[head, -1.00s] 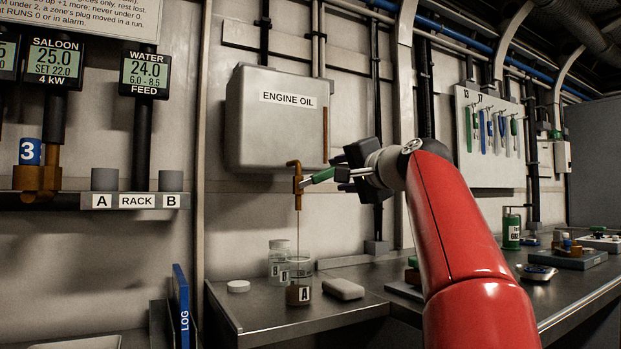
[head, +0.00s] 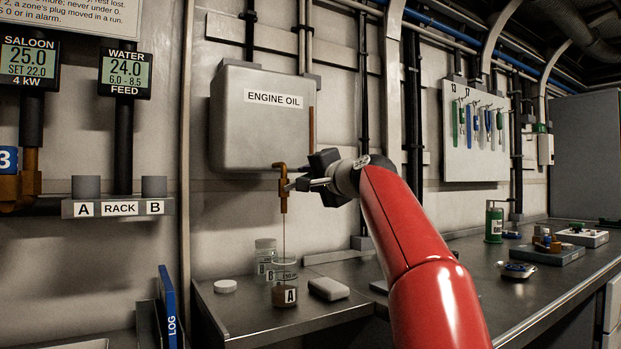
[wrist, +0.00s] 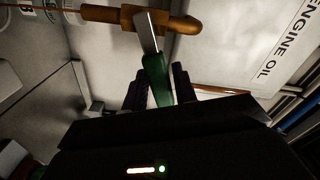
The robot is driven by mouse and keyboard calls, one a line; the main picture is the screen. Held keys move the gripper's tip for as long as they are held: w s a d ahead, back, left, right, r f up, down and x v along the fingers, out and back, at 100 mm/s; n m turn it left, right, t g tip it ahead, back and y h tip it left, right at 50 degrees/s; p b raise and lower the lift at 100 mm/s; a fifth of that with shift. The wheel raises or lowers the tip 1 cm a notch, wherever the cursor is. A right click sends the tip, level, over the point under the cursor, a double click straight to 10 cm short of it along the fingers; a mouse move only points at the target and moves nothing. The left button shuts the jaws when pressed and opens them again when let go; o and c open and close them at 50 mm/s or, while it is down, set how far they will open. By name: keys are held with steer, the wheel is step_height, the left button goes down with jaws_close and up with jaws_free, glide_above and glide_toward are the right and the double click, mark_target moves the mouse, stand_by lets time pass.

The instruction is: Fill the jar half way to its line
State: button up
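Jar A (head: 285,296), a clear jar, stands under the brown oil tap (head: 283,194). Dark oil covers roughly its lower half; I cannot make out its line. A thin brown stream (head: 284,238) runs from the spout into it. My gripper (head: 303,185) is at the tap's right side. In the wrist view, the fingers (wrist: 158,88) are closed on either side of the tap lever's green handle (wrist: 156,77), and the lever's metal part reaches to the tap body (wrist: 165,18). In the head view, the gripper hides the green handle.
The engine oil tank (head: 258,130) hangs on the wall above. Jar B (head: 264,252) stands close behind jar A. A white lid (head: 225,286) lies to the left and a pale block (head: 328,289) to the right. The bench (head: 250,318) in front is clear.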

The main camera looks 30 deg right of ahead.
jaws_close()
steer(key=shift+f+m+b, duration=0.45)
steer(key=shift+m, duration=0.15)
steer(key=m, duration=0.1)
steer(key=f+m, duration=0.1)
steer(key=f+m+b, duration=0.1)
steer(key=m, duration=0.1)
steer(key=shift+d, duration=0.25)
steer(key=shift+f, duration=0.1)
steer(key=shift+o, duration=1.8)
jaws_free()
